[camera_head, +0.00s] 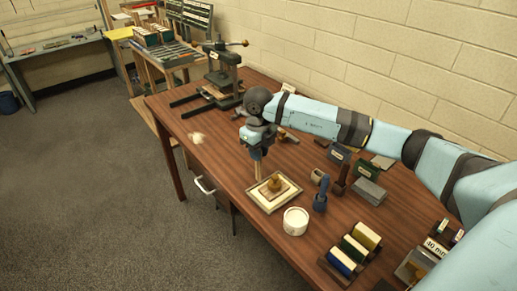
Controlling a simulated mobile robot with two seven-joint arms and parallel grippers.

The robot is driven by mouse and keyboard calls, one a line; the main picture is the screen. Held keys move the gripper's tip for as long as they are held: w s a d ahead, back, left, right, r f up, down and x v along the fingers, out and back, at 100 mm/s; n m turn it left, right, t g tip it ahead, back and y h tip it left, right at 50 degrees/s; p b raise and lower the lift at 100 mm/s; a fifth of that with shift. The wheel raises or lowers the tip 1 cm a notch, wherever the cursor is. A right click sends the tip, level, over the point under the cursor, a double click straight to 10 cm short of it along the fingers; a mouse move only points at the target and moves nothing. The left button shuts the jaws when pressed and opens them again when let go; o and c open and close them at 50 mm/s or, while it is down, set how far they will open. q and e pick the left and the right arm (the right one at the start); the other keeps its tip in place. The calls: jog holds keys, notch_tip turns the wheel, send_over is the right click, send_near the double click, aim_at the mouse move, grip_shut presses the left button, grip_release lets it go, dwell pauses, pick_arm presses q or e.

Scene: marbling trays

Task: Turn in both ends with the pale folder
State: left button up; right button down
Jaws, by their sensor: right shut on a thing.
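My right gripper (257,152) comes in from the right over the wooden table and points down, its jaws shut on a slim tan stick, which looks like the pale folder (257,170). The folder hangs upright below the jaws. Its lower tip is close to the far left edge of a flat cream panel with a darker border (262,204); I cannot tell whether it touches. A round brass-brown weight (275,183) sits on the panel's middle. The panel's ends are too small to tell whether they are folded. My left gripper is out of view.
A white tub (295,221) stands close in front of the panel. A blue-handled tool (321,195), a grey block (369,191) and a rack of coloured books (348,262) lie to the right. A black press (220,75) stands at the table's far end. Table left of the panel is mostly clear.

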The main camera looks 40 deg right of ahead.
aim_at(260, 164)
jog(key=shift+f, duration=0.25)
dwell(0.4)
jog(key=shift+f+b, duration=1.15)
jog(key=shift+f, duration=0.6)
jog(key=shift+f+b, duration=0.15)
jog(key=shift+b, duration=0.2)
jog(key=shift+s, duration=0.45)
